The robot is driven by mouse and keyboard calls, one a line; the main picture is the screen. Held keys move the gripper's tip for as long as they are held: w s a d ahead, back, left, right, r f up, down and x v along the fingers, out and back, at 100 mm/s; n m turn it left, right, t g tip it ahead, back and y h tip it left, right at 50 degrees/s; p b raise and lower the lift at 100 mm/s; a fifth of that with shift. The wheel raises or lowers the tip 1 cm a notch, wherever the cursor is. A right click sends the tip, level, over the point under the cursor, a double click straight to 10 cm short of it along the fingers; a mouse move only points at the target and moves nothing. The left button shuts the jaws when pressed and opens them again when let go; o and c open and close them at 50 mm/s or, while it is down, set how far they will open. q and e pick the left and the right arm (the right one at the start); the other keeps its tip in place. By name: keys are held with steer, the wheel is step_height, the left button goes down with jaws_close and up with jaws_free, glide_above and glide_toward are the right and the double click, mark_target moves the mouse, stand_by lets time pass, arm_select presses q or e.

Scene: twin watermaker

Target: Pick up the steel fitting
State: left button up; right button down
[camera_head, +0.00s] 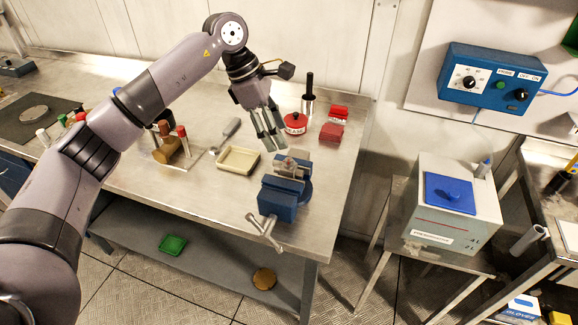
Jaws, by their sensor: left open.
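A small steel fitting (289,161) appears to sit at the top of the blue vise (278,202), between its jaws. It is small, and its exact shape is hard to tell. My left gripper (273,143) points down just above and slightly left of the vise jaws. Its fingers are apart, with nothing visible between them. I cannot tell whether the fingertips touch anything. My right gripper is out of view.
A cream tray (238,160) lies left of the vise. A red round container (295,123), a black-handled tool (308,95) and red blocks (333,125) stand behind it. The vise handle (264,233) sticks out over the bench's front edge.

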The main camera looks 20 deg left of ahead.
mark_target(289, 158)
arm_select(q)
steer(key=x, duration=0.2)
steer(key=shift+w+d+f+p, duration=0.15)
steer(key=shift+f+p, duration=0.15)
steer(key=shift+d+f, duration=0.1)
steer(key=shift+f, duration=0.1)
steer(key=p+x, duration=0.2)
steer(key=x, duration=0.1)
steer(key=shift+f, duration=0.4)
steer(key=shift+f+p, duration=0.35)
steer(key=shift+f, duration=0.2)
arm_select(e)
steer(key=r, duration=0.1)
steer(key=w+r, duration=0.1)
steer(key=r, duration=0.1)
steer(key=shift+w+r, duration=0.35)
arm_select(q)
steer(key=shift+c, duration=0.6)
steer(key=shift+r, duration=0.15)
jaws_close()
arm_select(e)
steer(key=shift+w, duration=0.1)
